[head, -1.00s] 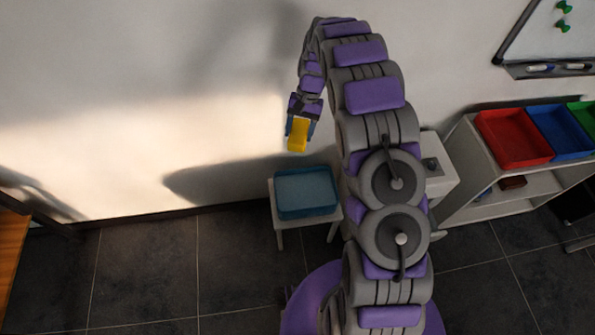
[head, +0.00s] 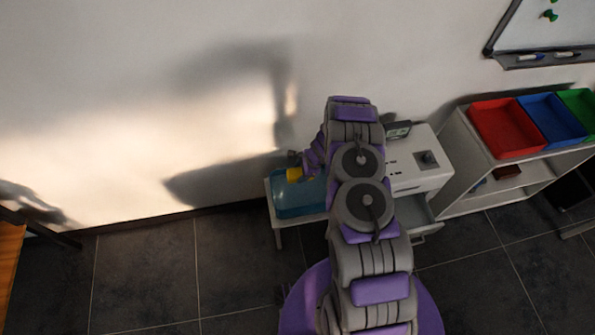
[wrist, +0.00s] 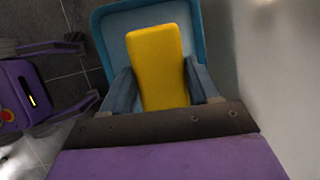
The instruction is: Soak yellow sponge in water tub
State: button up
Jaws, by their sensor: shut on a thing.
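The yellow sponge (head: 295,174) is between the fingers of my gripper (head: 302,170) in the head view. In the wrist view the sponge (wrist: 156,62) stands out lengthwise from my shut gripper (wrist: 163,88), with a finger on each side. The blue water tub (head: 298,205) sits on a small white stand by the wall. The sponge is over the tub's back part in the head view, and the tub (wrist: 107,28) lies behind it in the wrist view. My arm hides the tub's right side. I cannot tell whether the sponge touches water.
A white machine (head: 415,165) with an open drawer (head: 425,215) stands right of the tub. A white shelf (head: 470,175) holds red (head: 507,130), blue (head: 553,118) and green trays. A wooden edge (head: 10,245) is at the far left. The floor at left is clear.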

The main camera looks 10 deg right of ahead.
jog(key=shift+d+f+b, duration=0.35)
jog(key=shift+d+f, duration=0.65)
jog(key=shift+f, duration=0.6)
jog(key=f+b, duration=0.1)
jog(key=f, duration=0.2)
jog(key=a+f+b, duration=0.1)
jog(key=f, duration=0.3)
jog(key=f+b, duration=0.2)
jog(key=f, duration=0.1)
jog(key=shift+a+f, duration=0.3)
jog(key=shift+f, duration=0.05)
jog(key=shift+d+f+b, duration=0.35)
jog(key=shift+f, duration=0.35)
jog(key=shift+d+f+b, duration=0.1)
jog(key=shift+f+b, duration=0.3)
jog(key=shift+f, duration=0.25)
jog(key=shift+b+x, duration=0.3)
jog(key=shift+x, duration=0.45)
jog(key=shift+s+d, duration=0.1)
jog(key=shift+d, duration=0.05)
